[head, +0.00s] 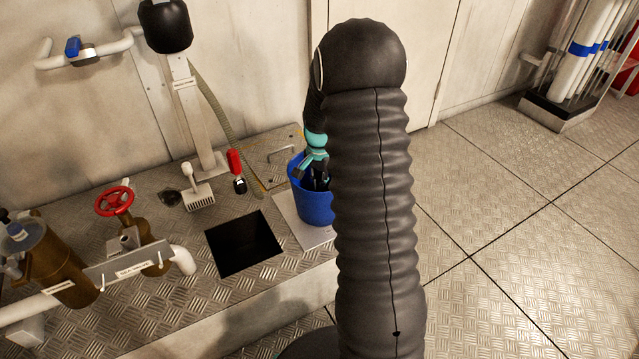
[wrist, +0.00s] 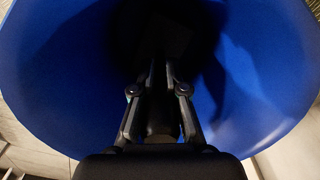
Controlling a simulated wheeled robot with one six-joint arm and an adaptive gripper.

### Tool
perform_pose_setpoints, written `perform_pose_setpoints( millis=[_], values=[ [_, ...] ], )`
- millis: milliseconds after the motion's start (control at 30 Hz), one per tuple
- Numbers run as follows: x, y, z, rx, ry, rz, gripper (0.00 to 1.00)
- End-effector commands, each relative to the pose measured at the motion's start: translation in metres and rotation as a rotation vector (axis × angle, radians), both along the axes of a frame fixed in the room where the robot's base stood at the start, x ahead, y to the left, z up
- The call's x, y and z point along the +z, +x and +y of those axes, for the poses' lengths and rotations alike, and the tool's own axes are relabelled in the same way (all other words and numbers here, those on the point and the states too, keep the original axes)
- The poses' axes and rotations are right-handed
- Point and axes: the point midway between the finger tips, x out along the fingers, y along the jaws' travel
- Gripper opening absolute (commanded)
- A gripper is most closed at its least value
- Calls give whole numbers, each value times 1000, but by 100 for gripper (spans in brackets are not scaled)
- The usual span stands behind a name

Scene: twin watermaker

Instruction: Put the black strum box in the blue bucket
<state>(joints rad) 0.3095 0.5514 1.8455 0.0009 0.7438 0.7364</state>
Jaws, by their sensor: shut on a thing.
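The blue bucket (head: 316,206) stands upright on a pale plate, partly hidden behind my arm. My gripper (head: 318,178) points down inside it. In the wrist view the bucket's blue wall (wrist: 60,60) surrounds my gripper (wrist: 160,85), and its bottom is in deep shadow. The fingers are close together on a dark thing (wrist: 162,118), which I take to be the black strum box. Its outline is mostly lost in the shadow, and I cannot tell whether it touches the bottom.
A square dark opening (head: 243,243) lies left of the bucket. A white strum box (head: 197,197) and a red-handled item (head: 236,170) stand behind it. Pipes with a red handwheel (head: 114,201) are at the left.

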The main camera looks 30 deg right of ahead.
Motion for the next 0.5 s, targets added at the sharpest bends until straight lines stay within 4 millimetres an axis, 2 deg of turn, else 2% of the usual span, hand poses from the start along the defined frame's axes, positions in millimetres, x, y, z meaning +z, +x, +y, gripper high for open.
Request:
perform_pose_setpoints(
  millis=[167, 200, 267, 500],
  values=[
    [-4, 0, 0, 0, 0, 0, 0],
    [-3, 0, 0, 0, 0, 0, 22],
    [-3, 0, 0, 0, 0, 0, 37],
    [-2, 0, 0, 0, 0, 0, 37]
  ],
)
